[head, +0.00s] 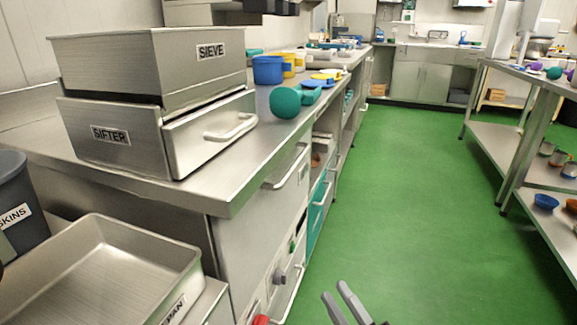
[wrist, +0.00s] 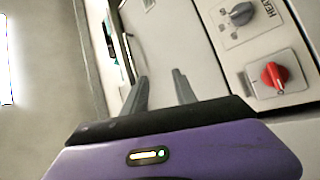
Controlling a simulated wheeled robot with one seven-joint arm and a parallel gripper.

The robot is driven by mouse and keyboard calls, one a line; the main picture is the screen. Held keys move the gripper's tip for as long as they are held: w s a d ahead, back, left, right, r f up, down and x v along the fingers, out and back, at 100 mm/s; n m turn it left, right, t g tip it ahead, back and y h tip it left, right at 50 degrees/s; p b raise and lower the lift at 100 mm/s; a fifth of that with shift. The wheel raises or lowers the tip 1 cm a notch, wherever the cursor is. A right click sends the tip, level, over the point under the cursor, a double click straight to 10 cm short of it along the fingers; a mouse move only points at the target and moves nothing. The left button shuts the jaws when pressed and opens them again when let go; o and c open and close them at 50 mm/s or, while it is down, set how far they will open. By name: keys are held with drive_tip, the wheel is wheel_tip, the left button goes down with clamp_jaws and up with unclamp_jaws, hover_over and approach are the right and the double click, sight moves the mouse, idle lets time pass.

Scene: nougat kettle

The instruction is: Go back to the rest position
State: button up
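My gripper (head: 346,306) shows at the bottom edge of the head view, in front of the counter's drawer side and over the green floor. In the wrist view my gripper (wrist: 160,88) has its two grey fingers apart, with nothing between them. Behind the fingers is a pale panel front. A red knob (wrist: 276,76) and a grey knob (wrist: 240,14) sit on the panel to the right of the fingers, apart from them. In the head view the red knob (head: 261,320) is cut by the bottom edge.
A steel counter (head: 225,195) runs along the left, carrying a sieve box (head: 155,65) above a sifter drawer (head: 210,130) and a teal round object (head: 285,102). A steel pan (head: 105,270) is at lower left. A shelved table (head: 500,150) stands right. The green floor (head: 400,200) between is clear.

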drive_tip(key=s+d+m+g+h, duration=0.2)
drive_tip(key=s+d+m+h, duration=0.3)
drive_tip(key=s, duration=0.8)
drive_tip(key=s+d+m+g+h, duration=0.1)
drive_tip(key=s+m+h, duration=0.2)
drive_tip(key=s+m, duration=0.75)
drive_tip(key=s+d+m+g+h, duration=0.2)
drive_tip(key=s+d+m+h, duration=0.2)
drive_tip(key=s, duration=1.1)
wheel_tip(320, 180, up, 33)
drive_tip(key=p, duration=3.3)
drive_tip(key=shift+a, duration=0.2)
